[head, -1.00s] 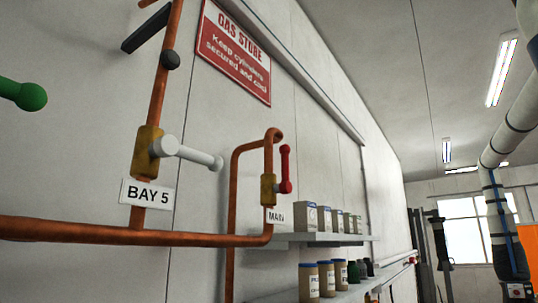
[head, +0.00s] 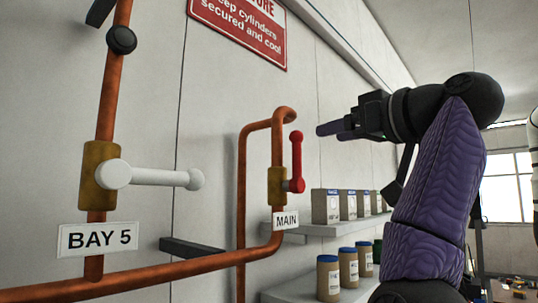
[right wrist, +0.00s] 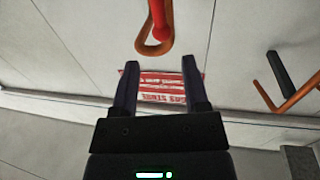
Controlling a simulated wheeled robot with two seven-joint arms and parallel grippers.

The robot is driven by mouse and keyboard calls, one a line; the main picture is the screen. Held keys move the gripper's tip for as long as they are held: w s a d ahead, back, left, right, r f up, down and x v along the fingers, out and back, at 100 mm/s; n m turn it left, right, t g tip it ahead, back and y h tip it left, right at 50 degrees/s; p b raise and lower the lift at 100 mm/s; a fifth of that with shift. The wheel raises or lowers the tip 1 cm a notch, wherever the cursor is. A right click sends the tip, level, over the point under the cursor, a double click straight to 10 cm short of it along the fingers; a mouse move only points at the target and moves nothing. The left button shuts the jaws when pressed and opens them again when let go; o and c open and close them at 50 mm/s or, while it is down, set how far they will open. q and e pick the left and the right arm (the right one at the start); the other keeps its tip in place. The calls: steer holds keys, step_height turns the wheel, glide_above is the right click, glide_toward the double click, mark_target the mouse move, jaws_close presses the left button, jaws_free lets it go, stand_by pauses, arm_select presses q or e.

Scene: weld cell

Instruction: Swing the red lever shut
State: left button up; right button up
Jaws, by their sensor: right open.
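The red lever (head: 297,160) stands upright from its pivot on a brass valve (head: 275,187) above the MAIN label (head: 286,220). In the right wrist view, part of the red lever (right wrist: 157,16) shows at the top edge, with the copper pipe bend beside it. My right gripper (head: 328,131) is right of the lever's upper end in the head view, pointing left at the wall. It is open and empty, and the lever is not between its fingers (right wrist: 160,62). My left gripper is not in view.
A white lever (head: 160,178) sticks out at BAY 5, left of the red one. Copper pipes (head: 190,266) run along the wall. A shelf (head: 325,228) with several containers is below and right. A red gas store sign (head: 240,30) hangs above.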

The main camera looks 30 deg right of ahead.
mark_target(300, 141)
steer(key=w+p, duration=0.1)
steer(key=w, duration=0.1)
steer(key=w+a+p, duration=0.1)
steer(key=w+p, duration=0.1)
steer(key=w, duration=0.1)
steer(key=w+a+p, duration=0.1)
steer(key=w+p, duration=0.1)
steer(key=w, duration=0.1)
steer(key=shift+w+r, duration=0.15)
steer(key=shift+w, duration=0.1)
steer(key=shift+w+f, duration=0.2)
steer(key=shift+w, duration=0.25)
steer(key=shift+s, duration=0.1)
jaws_close()
stand_by(0.4)
